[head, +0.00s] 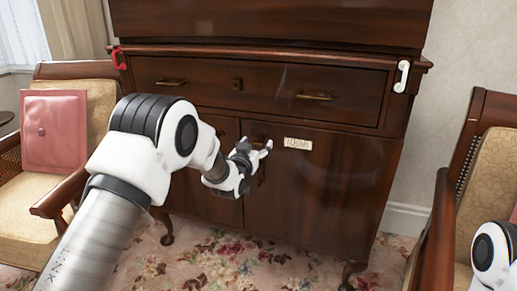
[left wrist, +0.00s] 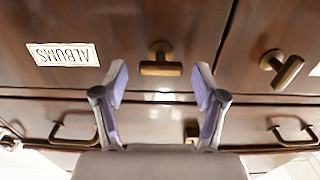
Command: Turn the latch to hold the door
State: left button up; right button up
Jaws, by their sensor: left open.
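The dark wood cabinet has a right door (head: 320,190) with a pale "ALBUMS" label (head: 298,143), which shows upside down in the left wrist view (left wrist: 64,54). In that view a brass T-shaped latch (left wrist: 160,69) is on this door, its bar level. A second brass latch (left wrist: 287,72), on the neighbouring door, has a tilted bar. My left gripper (head: 257,147) is at the door's upper left and largely hides the latches in the head view. Its fingers (left wrist: 160,82) are open, with the level bar between their tips in the picture; contact cannot be told.
A red hook (head: 119,59) and a white hook (head: 402,76) are at the cabinet's upper corners. Armchairs stand left (head: 25,205) and right (head: 490,180). Part of my right arm shows at lower right.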

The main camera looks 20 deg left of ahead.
pick_arm(q)
jog(key=shift+w, duration=0.9)
jog(key=c, duration=1.2)
jog(key=shift+o, duration=0.2)
